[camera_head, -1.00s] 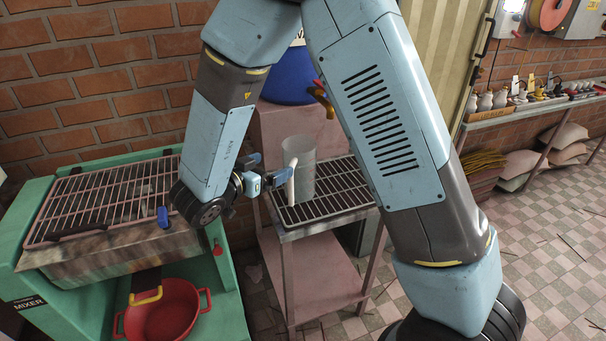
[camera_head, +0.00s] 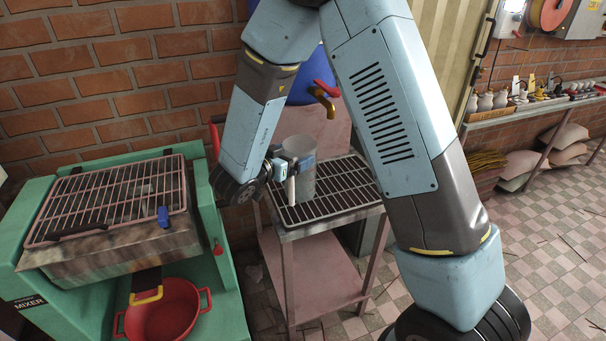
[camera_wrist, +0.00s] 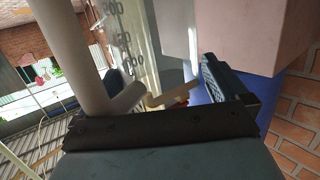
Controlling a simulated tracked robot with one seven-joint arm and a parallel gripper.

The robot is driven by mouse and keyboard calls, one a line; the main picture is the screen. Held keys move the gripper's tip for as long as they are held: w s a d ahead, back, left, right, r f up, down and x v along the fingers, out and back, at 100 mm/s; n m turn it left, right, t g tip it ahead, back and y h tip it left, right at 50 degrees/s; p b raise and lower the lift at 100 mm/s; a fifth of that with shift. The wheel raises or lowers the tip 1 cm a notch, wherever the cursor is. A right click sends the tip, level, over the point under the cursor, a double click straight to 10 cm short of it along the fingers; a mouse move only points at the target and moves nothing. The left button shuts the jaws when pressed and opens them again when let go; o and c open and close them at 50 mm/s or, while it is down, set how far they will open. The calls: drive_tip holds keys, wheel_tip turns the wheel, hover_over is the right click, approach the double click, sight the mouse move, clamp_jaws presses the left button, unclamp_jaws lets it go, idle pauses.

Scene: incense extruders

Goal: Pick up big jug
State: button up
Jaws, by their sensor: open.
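The big jug (camera_head: 301,185) is a tall, grey, see-through measuring jug standing upright on the grated stand, its pale handle (camera_head: 291,190) towards my gripper. My gripper (camera_head: 292,166) is open at the handle side of the jug, its fingers near the upper part of the handle. In the wrist view the jug's wall with dark volume marks (camera_wrist: 118,38) and the thick handle (camera_wrist: 68,48) are close in front of my gripper (camera_wrist: 168,82). The handle partly covers the left finger. I cannot tell whether the handle lies fully between the fingers.
The jug's grated stand (camera_head: 345,190) has free room right of the jug. A blue barrel (camera_head: 303,88) with a brass tap (camera_head: 322,100) is just behind. The green mixer (camera_head: 110,155) is at left, with a red pan (camera_head: 165,310) below its grate.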

drive_tip(key=shift+c, duration=0.3)
drive_tip(key=c, duration=1)
drive_tip(key=shift+c, duration=0.2)
